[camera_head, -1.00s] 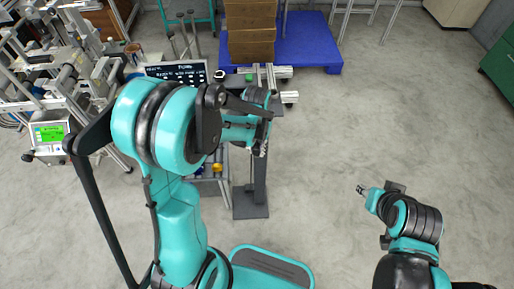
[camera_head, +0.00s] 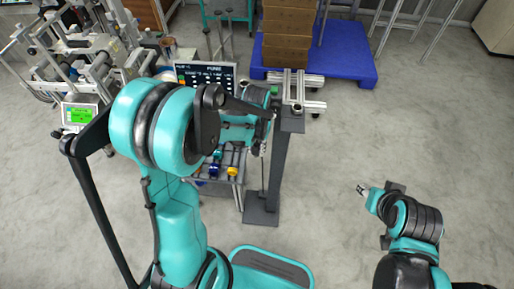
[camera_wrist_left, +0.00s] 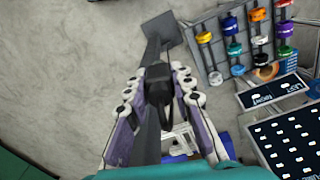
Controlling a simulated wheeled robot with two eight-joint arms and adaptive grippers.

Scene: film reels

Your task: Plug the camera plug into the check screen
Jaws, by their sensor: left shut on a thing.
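My left gripper (camera_head: 264,138) is in the middle of the head view, in front of a dark post and partly hidden by its own arm. In the left wrist view, its fingers (camera_wrist_left: 158,100) are shut on a small black block (camera_wrist_left: 158,76), apparently the camera plug. A small white device with a lit green display (camera_head: 80,114), likely the check screen, stands at the left of the head view, well apart from the gripper. Its socket cannot be made out. My right gripper (camera_head: 362,189) hangs over bare floor at right; its jaws are too small to read.
A dark post (camera_head: 279,165) with metal rails on top stands close by my left gripper. A rack of coloured reels (camera_wrist_left: 213,52) and a dark labelled board (camera_head: 205,75) are near. A metal-framed machine (camera_head: 90,60) fills the left. Floor at right is clear.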

